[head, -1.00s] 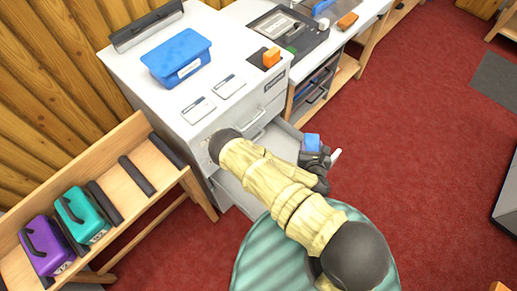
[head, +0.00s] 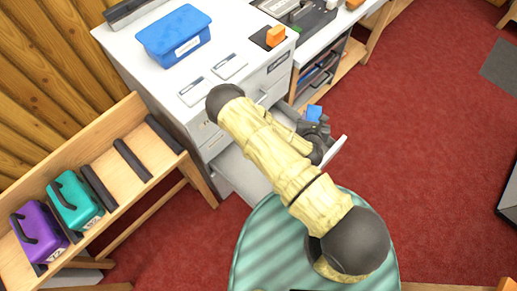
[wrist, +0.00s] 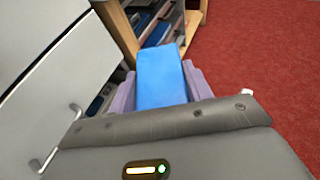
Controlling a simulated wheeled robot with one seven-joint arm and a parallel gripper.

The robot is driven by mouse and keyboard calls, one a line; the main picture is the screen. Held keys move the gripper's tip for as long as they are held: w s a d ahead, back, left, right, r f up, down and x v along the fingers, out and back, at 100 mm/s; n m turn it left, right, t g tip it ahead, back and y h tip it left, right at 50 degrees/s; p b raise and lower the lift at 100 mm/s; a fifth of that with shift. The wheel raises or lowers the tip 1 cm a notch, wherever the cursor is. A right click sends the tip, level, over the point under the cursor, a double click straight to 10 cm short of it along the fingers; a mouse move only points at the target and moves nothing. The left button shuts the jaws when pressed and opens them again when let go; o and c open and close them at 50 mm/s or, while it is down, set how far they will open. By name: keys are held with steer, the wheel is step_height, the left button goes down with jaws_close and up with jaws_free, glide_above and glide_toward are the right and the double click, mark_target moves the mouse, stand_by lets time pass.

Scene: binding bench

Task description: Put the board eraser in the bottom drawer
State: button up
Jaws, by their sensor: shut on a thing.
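My gripper (head: 318,124) is shut on the board eraser, a blue block (head: 314,112). In the wrist view the blue eraser (wrist: 162,78) stands out beyond my grey-purple fingers. The bottom drawer (head: 240,172) of the white cabinet is pulled open, and my arm covers its middle. Its front panel (head: 336,151) shows to the right of my arm.
The white cabinet (head: 150,75) has a blue bin (head: 175,36) and an orange block (head: 275,37) on top. Its closed upper drawers have handles (wrist: 75,110). A wooden rack (head: 120,180) with purple and teal cases stands left.

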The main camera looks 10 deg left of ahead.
steer(key=w+m+h+b, duration=0.1)
steer(key=b, duration=0.1)
steer(key=w+a+f+m+h+b, duration=0.1)
steer(key=b, duration=0.2)
steer(key=w+a+m+h+b, duration=0.1)
steer(key=w+b, duration=0.1)
steer(key=shift+f+g+h+b, duration=0.2)
steer(key=shift+g+h+b, duration=0.2)
steer(key=a+m+h+b, duration=0.1)
steer(key=b, duration=0.1)
steer(key=a+f+m+g+h+b, duration=0.1)
steer(key=a+b, duration=0.1)
steer(key=b, duration=0.1)
steer(key=w+a+m+g+b, duration=0.1)
steer(key=b, duration=0.2)
steer(key=shift+w+a+f+h, duration=0.1)
steer(key=shift+a+f+h, duration=0.1)
steer(key=shift+a+h, duration=0.2)
steer(key=shift+d, duration=0.1)
step_height(320, 180, down, 13)
steer(key=b, duration=0.2)
steer(key=shift+f+b, duration=0.15)
steer(key=shift+b, duration=0.15)
steer(key=a, duration=0.1)
steer(key=s+a, duration=0.1)
steer(key=a, duration=0.1)
steer(key=shift+s+a+f, duration=0.15)
steer(key=shift+a+f, duration=0.05)
steer(key=shift+f, duration=0.05)
steer(key=shift+a, duration=0.2)
